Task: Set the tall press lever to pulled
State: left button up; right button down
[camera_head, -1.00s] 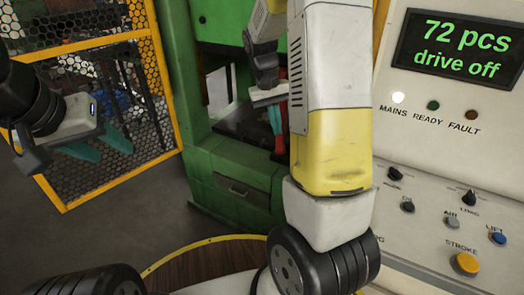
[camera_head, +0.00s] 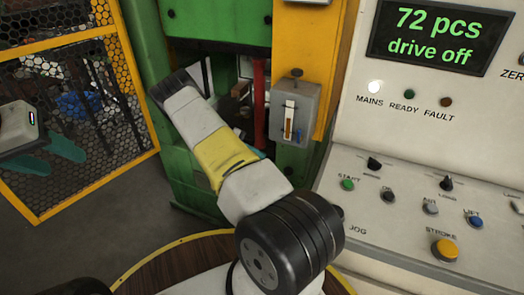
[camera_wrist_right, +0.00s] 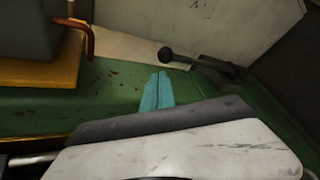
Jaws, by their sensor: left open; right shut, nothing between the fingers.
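A dark lever with a round black knob (camera_wrist_right: 167,54) shows in the right wrist view, its rod slanting down to the right beside the green press body (camera_wrist_right: 112,90). My right gripper (camera_wrist_right: 158,88) is shut and empty, its teal fingers together, a little below and left of the knob in the picture. Whether they touch is unclear, but they look apart. In the head view my right arm covers part of the green press (camera_head: 225,22), and I cannot make out the knobbed lever there. My left gripper (camera_head: 48,155) is open and empty at the far left, away from the press.
A grey switch box (camera_head: 293,108) is on the yellow post right of the press. A control panel (camera_head: 400,150) with a "drive off" display (camera_head: 438,40) fills the right side. A yellow-framed mesh fence (camera_head: 100,85) stands left. In the wrist view an orange-red bent handle (camera_wrist_right: 88,42) is upper left.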

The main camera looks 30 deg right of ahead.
jog(key=shift+w+d+f+n+h, duration=0.2)
jog(key=shift+f+h, duration=0.4)
jog(key=shift+f, duration=0.55)
jog(key=shift+w+d+f+n+h, duration=0.1)
jog(key=shift+f+n+h, duration=0.2)
jog(key=shift+f+h, duration=0.6)
jog(key=shift+s+f+y, duration=0.1)
jog(key=shift+f+y, duration=0.15)
jog(key=shift+y, duration=0.05)
jog(key=x, duration=1)
jog(key=shift+a, duration=0.1)
